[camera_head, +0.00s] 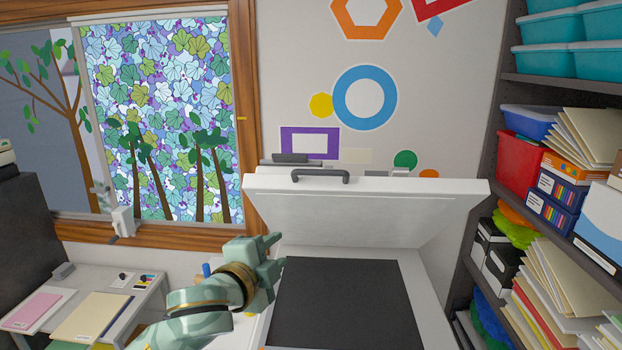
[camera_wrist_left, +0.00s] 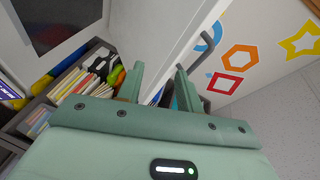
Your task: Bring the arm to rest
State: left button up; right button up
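My left arm comes in from the bottom left, and its green gripper (camera_head: 277,251) is near the left edge of the copier, just in front of the raised lid's left part. In the left wrist view the two fingers (camera_wrist_left: 160,68) stand apart with nothing held between them. The white copier lid (camera_head: 350,217) is up, with its dark handle (camera_head: 320,176) at the top edge. The lid also shows beyond the fingers in the left wrist view (camera_wrist_left: 165,35). The dark copier glass (camera_head: 345,303) is bare. My right gripper is not in view.
A shelf (camera_head: 560,85) with bins, boxes and folders stands close on the right. A low side table (camera_head: 140,300) with papers is at the left, below the window (camera_head: 160,115). The wall behind the lid carries coloured shapes.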

pick_arm(q)
jog(key=s+a+f+n+g+y, duration=0.1)
jog(key=s+a+f+n+y, duration=0.25)
jog(key=s+f, duration=0.3)
jog(key=s+a+f+n+g+y, duration=0.25)
jog(key=s+a+f, duration=0.25)
jog(key=f, duration=0.3)
jog(key=s+a+f+n+g+y, duration=0.2)
jog(key=s+a+f+n, duration=0.15)
jog(key=s+a, duration=0.35)
jog(key=s+a+f+n+g+y, duration=0.2)
jog(key=s+a+f, duration=0.3)
jog(key=s, duration=0.4)
jog(key=s+d+f+g+h+b, duration=0.25)
jog(key=f+b, duration=0.55)
jog(key=f, duration=1.4)
jog(key=s+d+f+g+h+b, duration=0.2)
jog(key=f+b, duration=0.6)
jog(key=f, duration=1.4)
jog(key=s+f+n+g+b, duration=0.1)
jog(key=s+f+b, duration=0.4)
jog(key=s+f, duration=0.5)
jog(key=s+f+n+g+b, duration=0.1)
jog(key=s+f+n+b, duration=0.2)
jog(key=s+f+b, duration=0.3)
jog(key=s+f, duration=0.4)
jog(key=f, duration=0.5)
jog(key=shift+s+a+f, duration=0.15)
jog(key=shift+a+f, duration=0.2)
jog(key=shift+f, duration=0.05)
